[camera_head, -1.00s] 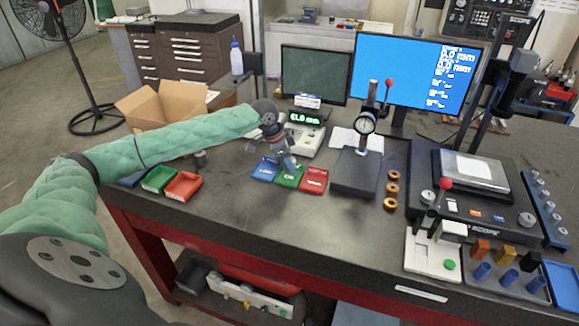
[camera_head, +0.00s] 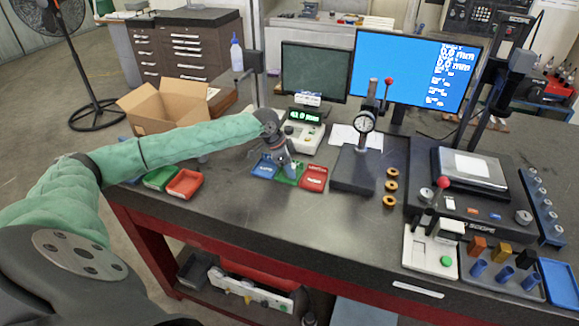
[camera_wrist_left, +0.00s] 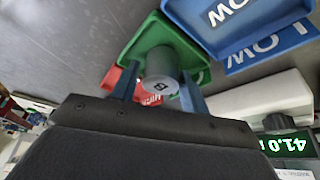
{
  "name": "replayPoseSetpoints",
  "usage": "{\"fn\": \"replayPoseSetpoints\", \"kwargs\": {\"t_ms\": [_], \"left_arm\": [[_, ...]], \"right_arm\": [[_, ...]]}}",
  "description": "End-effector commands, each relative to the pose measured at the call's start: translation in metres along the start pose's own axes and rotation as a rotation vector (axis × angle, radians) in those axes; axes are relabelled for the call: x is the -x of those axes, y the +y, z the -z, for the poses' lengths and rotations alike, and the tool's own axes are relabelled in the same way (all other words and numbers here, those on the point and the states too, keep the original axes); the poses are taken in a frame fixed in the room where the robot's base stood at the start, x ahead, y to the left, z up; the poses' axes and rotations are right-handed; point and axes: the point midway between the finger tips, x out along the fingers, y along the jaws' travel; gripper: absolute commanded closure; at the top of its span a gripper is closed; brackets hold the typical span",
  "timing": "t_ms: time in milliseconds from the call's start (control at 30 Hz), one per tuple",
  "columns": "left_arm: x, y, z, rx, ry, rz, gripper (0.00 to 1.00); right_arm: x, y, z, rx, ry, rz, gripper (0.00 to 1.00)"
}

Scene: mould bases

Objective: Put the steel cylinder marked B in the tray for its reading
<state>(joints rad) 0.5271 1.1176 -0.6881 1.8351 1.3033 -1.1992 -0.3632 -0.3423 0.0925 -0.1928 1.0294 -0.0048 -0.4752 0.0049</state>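The steel cylinder marked B (camera_wrist_left: 161,70) is in the left wrist view, over the green tray (camera_wrist_left: 203,77) with its lettered end toward the camera. My left gripper (camera_wrist_left: 160,78) has one finger on each side of it, with narrow gaps, so it looks open. In the head view my left gripper (camera_head: 289,170) is low over the green tray (camera_head: 296,180), and the cylinder is hard to make out. The blue tray marked LOW (camera_head: 265,168) is on its left and the red tray (camera_head: 314,178) on its right. The display (camera_wrist_left: 289,143) reads 41.0. My right gripper is out of view.
A dial gauge stand (camera_head: 358,168) is right of the trays, beside several brass rings (camera_head: 391,186). More green (camera_head: 160,178) and red bins (camera_head: 185,183) lie at the left near an open cardboard box (camera_head: 165,105). The front middle of the table is clear.

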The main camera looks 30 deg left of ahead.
Motion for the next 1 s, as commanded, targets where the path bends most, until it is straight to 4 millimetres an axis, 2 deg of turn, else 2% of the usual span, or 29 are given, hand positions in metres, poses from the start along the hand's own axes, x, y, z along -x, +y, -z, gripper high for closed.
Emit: {"fn": "replayPoseSetpoints", "kwargs": {"t_ms": [167, 267, 333, 700, 833, 1000], "left_arm": [[0.004, 0.000, 0.001, -0.001, 0.001, 0.001, 0.55], [0.015, -0.001, 0.000, -0.001, 0.000, 0.003, 0.55], [0.025, -0.001, 0.000, -0.001, 0.000, 0.003, 0.55], [0.094, -0.001, 0.000, 0.000, 0.001, 0.003, 0.55], [0.110, -0.001, 0.001, 0.000, 0.001, 0.001, 0.55], [0.120, -0.001, 0.001, 0.000, 0.000, 0.001, 0.55]], "right_arm": [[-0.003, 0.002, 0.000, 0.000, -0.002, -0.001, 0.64], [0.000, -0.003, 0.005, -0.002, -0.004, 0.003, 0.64], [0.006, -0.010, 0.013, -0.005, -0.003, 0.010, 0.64], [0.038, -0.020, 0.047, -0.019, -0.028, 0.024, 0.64], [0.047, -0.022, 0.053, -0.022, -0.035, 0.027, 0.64], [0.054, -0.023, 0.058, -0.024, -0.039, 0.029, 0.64]]}}
